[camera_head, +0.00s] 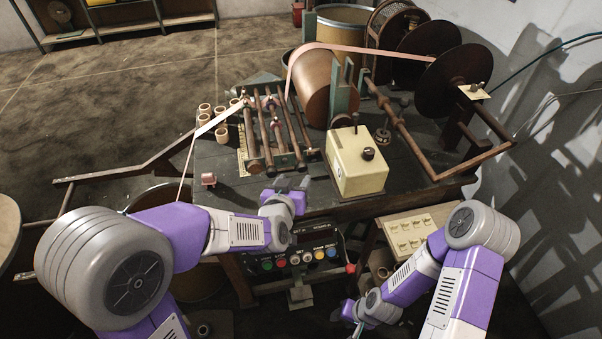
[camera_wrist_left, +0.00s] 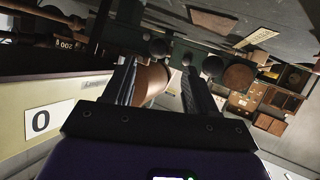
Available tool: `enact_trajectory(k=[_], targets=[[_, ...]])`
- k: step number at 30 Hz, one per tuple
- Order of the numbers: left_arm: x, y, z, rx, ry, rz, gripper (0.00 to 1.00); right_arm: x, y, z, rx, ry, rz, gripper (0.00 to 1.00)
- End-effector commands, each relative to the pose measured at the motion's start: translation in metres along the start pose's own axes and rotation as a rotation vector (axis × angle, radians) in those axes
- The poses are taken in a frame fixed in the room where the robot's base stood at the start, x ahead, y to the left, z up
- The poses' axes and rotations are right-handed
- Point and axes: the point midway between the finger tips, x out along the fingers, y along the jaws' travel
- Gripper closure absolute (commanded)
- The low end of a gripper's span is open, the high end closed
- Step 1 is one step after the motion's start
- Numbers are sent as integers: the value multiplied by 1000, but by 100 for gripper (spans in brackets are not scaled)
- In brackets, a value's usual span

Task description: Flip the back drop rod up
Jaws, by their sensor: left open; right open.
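The rod frame (camera_head: 272,135) stands on the workbench, with several dark parallel rods and metal end pieces. I cannot tell which one is the back drop rod or how it is tilted. My left gripper (camera_head: 292,184) is open at the bench's front edge, just in front of the frame's near end. In the left wrist view, my open fingers (camera_wrist_left: 158,78) show with a brown rounded part (camera_wrist_left: 152,84) visible between them. Dark round knobs (camera_wrist_left: 212,66) on a green plate lie beyond the fingertips. My right gripper (camera_head: 347,311) is open, low in front of the bench.
A cream box (camera_head: 356,165) with a black knob stands right of the frame. A large brown drum (camera_head: 327,85) and dark discs (camera_head: 455,82) are behind. A white tape (camera_head: 217,122) runs to the frame. A button panel (camera_head: 300,258) hangs below the bench edge.

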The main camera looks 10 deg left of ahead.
Motion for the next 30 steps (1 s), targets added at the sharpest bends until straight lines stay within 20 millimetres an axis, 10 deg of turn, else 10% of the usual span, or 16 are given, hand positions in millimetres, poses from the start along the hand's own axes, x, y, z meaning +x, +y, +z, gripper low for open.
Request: enact_trajectory(k=[15,27,30], targets=[[66,0,-1,0,5,0,43,24,9,-1,0,0,0,57],[74,1,-2,0,4,1,43,25,9,-1,0,0,0,57],[74,1,-2,-1,4,1,58,25,9,-1,0,0,0,57]])
